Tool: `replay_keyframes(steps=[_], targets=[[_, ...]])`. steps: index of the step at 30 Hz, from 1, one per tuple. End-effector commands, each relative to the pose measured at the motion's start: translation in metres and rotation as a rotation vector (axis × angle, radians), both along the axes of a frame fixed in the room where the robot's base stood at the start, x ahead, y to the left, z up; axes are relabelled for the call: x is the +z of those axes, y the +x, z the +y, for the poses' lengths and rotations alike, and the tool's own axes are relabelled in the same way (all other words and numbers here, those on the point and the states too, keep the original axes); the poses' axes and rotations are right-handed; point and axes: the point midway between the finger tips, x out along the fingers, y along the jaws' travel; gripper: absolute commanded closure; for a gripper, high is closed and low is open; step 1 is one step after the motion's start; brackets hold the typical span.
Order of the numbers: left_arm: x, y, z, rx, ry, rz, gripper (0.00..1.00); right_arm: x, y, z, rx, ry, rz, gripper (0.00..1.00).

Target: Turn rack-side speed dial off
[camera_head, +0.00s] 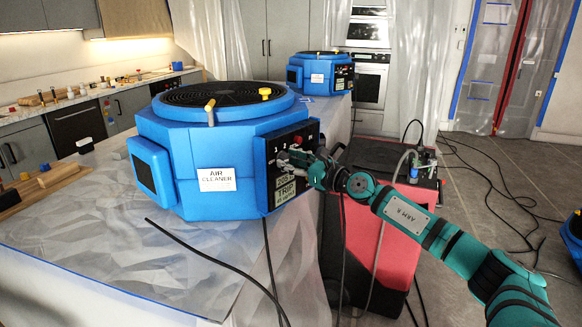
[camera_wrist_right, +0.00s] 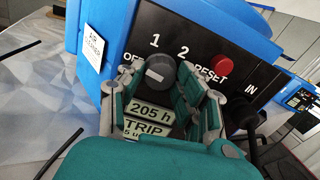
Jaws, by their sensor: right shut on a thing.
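The near blue air cleaner (camera_head: 215,150) stands on the covered counter, its black control panel (camera_head: 292,143) facing right. The grey speed dial (camera_wrist_right: 158,70) sits on that panel, with OFF, 1 and 2 marked around it. A pale mark shows on the dial's face; I cannot tell surely which label it points to. My right gripper (camera_head: 304,163) is at the panel, its teal fingers shut on the dial from either side. Part of the dial is hidden by the fingers. My left gripper is in neither view.
A red reset button (camera_wrist_right: 222,65) is right of the dial, close to the fingers. Below are 205 h and TRIP labels (camera_wrist_right: 150,112). A second blue air cleaner (camera_head: 320,75) stands farther back. A red and black case (camera_head: 385,235) and loose cables (camera_head: 500,190) occupy the floor.

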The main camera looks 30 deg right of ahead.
Motion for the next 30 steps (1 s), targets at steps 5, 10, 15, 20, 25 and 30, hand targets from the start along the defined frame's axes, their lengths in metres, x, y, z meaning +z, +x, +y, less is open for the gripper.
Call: replay_keyframes(steps=[5,10,15,20,25,30], targets=[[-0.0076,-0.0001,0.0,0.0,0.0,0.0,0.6,-0.0061,-0.0002,0.0014,0.004,-0.091,-0.016,0.98],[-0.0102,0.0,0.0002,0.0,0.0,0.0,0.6,-0.006,-0.0001,0.0013,0.005,-0.142,-0.029,0.98],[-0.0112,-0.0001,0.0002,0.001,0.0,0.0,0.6,-0.0058,-0.0001,0.0013,0.005,-0.164,-0.034,0.98],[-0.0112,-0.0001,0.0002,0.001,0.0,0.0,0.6,-0.0058,-0.0002,0.0013,0.004,-0.17,-0.035,0.97],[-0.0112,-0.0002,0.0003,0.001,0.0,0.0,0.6,-0.0059,-0.0002,0.0013,0.005,-0.169,-0.035,0.97],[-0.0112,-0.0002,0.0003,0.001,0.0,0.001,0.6,-0.0054,-0.0002,0.0011,0.005,-0.169,-0.036,0.52]])
